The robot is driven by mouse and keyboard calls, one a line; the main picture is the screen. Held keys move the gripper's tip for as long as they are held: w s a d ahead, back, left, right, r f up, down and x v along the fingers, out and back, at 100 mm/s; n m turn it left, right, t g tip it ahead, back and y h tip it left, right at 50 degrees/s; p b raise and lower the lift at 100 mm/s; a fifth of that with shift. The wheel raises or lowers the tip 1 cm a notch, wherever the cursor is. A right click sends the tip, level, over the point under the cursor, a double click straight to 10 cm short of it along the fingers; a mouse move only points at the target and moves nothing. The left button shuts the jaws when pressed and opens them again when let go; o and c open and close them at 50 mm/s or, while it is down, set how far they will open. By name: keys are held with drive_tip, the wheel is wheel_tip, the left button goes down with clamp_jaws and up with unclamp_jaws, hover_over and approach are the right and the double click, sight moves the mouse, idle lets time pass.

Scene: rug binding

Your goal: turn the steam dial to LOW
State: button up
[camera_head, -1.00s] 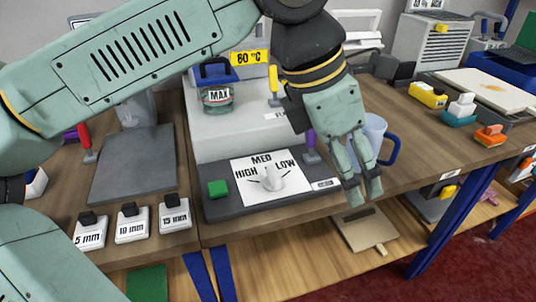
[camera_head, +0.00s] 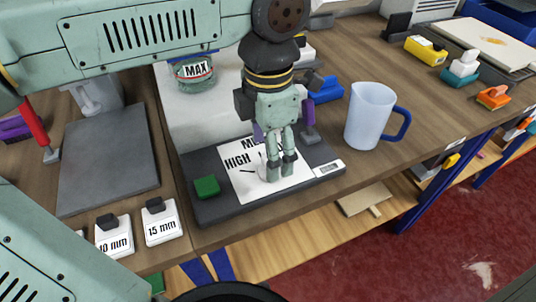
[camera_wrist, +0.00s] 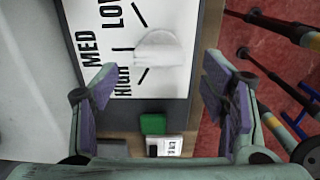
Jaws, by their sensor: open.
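The white steam dial (camera_wrist: 157,52) sits on a white card (camera_wrist: 175,15) with the printed marks HIGH, MED and LOW. In the wrist view its ridge seems to line up with the MED tick, but I cannot tell surely. My gripper (camera_wrist: 158,72) is open and empty, with one finger at each side of the picture and the dial between and beyond them. In the head view my gripper (camera_head: 280,168) points down over the card, and its fingers hide most of the dial and the LOW mark. I cannot tell whether they touch the dial.
A green button (camera_head: 207,187) sits on the dark panel (camera_head: 225,210) left of the card. A purple-handled lever (camera_head: 308,115) stands just behind my gripper. A pale blue mug (camera_head: 370,115) stands to the right. The blocks (camera_head: 163,222) marked in mm are at the front left.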

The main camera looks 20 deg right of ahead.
drive_tip(key=shift+f, duration=1.6)
drive_tip(key=c, duration=1.1)
drive_tip(key=shift+m, duration=0.4)
drive_tip(key=shift+c, duration=0.2)
drive_tip(key=m+b, duration=0.2)
drive_tip(key=m, duration=0.2)
drive_tip(key=shift+w+f+m+b, duration=0.1)
drive_tip(key=shift+m+b, duration=0.2)
drive_tip(key=shift+b, duration=0.05)
drive_tip(key=m+b, duration=0.1)
drive_tip(key=m, duration=0.2)
drive_tip(key=shift+w+d+m, duration=0.1)
drive_tip(key=shift+m, duration=0.2)
drive_tip(key=shift+m+b, duration=0.7)
drive_tip(key=shift+m, duration=0.7)
